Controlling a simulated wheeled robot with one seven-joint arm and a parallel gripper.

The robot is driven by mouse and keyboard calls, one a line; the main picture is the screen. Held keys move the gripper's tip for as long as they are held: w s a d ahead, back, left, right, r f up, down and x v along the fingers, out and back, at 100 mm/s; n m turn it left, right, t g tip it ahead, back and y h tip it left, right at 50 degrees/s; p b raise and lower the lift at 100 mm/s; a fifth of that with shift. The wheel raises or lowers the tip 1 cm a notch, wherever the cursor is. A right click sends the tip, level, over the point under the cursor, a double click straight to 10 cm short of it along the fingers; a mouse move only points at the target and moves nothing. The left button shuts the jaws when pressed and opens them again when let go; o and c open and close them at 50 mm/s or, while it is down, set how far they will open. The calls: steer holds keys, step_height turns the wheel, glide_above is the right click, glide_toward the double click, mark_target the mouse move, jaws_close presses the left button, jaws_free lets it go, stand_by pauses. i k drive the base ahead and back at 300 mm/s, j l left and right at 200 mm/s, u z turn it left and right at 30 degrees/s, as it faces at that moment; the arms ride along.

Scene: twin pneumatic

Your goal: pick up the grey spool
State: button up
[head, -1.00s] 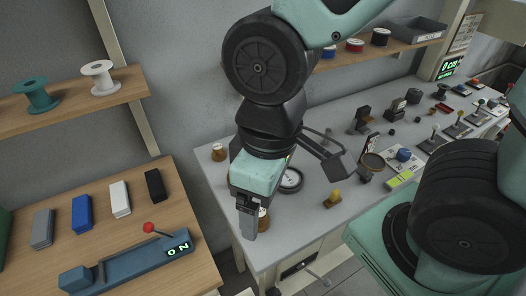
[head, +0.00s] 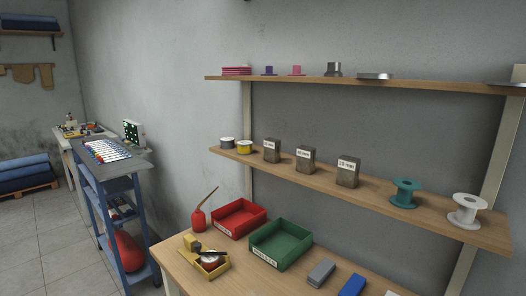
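A grey spool (head: 227,142) with a pale top stands upright at the left end of the middle wall shelf (head: 375,197) in the head view. A yellow spool (head: 244,147) is close beside it on the right. A teal spool (head: 404,193) and a white spool (head: 467,211) stand further right on the same shelf. My gripper and arm are out of the picture, so what the gripper holds is not shown.
Several labelled dark blocks (head: 305,159) stand mid-shelf. Below, the wooden bench (head: 187,263) carries a red bin (head: 237,218), a green bin (head: 280,245) and an oil can (head: 198,220). A blue cart (head: 106,200) stands left; open floor (head: 50,250) lies beside it.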

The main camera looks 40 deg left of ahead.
mark_target(226, 142)
steer(key=k+u, duration=0.3)
steer(key=k+j+u, duration=0.25)
steer(key=i+l+u, duration=0.1)
steer(key=l+u, duration=0.15)
steer(key=u, duration=0.15)
steer(key=l+u, duration=0.25)
steer(key=u, duration=0.15)
steer(key=l+u, duration=0.4)
steer(key=i+j, duration=0.1)
steer(key=i, duration=0.35)
